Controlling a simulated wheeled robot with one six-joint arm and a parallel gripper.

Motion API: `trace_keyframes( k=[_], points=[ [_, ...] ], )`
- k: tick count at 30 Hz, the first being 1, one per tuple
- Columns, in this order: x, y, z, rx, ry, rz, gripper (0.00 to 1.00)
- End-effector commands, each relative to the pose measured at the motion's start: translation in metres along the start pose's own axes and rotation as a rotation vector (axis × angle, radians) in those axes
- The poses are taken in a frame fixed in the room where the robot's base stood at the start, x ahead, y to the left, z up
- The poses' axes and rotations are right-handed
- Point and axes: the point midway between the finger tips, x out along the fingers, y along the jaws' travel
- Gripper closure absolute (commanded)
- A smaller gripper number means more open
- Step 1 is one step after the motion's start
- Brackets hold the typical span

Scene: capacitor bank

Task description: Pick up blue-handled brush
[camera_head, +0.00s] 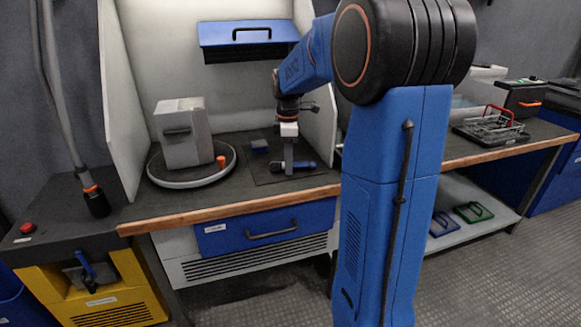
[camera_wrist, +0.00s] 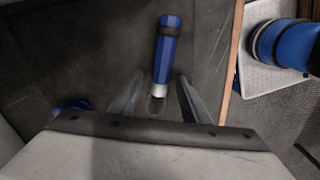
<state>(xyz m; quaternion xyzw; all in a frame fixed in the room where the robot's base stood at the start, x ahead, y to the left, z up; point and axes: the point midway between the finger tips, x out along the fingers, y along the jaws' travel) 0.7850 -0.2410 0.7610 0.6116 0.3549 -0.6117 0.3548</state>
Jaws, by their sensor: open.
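The blue-handled brush (camera_wrist: 165,52) lies on the dark mat of the workbench. In the wrist view its blue handle points up and away, and its metal collar sits near the gap between my fingers; the brush end beyond is mostly hidden. In the head view the brush handle (camera_head: 300,165) shows right beside my fingertips. My gripper (camera_wrist: 155,95) is open and points down over the brush, with one finger on each side of its collar end. I cannot tell how high the fingertips are above the mat. My gripper (camera_head: 289,168) also shows in the head view.
A small blue block (camera_head: 260,146) lies on the mat left of the brush. A grey box (camera_head: 181,133) stands on a round turntable (camera_head: 187,180) with an orange piece (camera_head: 221,162). A blue cabinet (camera_head: 249,34) hangs behind. The wooden bench edge (camera_head: 235,208) is close in front.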

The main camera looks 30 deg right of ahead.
Motion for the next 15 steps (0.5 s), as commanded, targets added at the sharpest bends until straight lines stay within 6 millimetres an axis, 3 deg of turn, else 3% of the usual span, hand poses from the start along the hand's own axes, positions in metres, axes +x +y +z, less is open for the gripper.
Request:
trace_keyframes(
  k=[3, 8, 9, 15],
  points=[
    [-0.0003, 0.0000, 0.0000, 0.000, 0.000, 0.000, 0.58],
    [-0.0005, 0.0000, 0.0000, 0.000, 0.000, 0.000, 0.96],
    [-0.0005, 0.0000, 0.0000, 0.000, 0.000, 0.000, 1.00],
    [-0.0007, 0.0000, 0.0000, 0.000, 0.000, 0.000, 1.00]
  ],
)
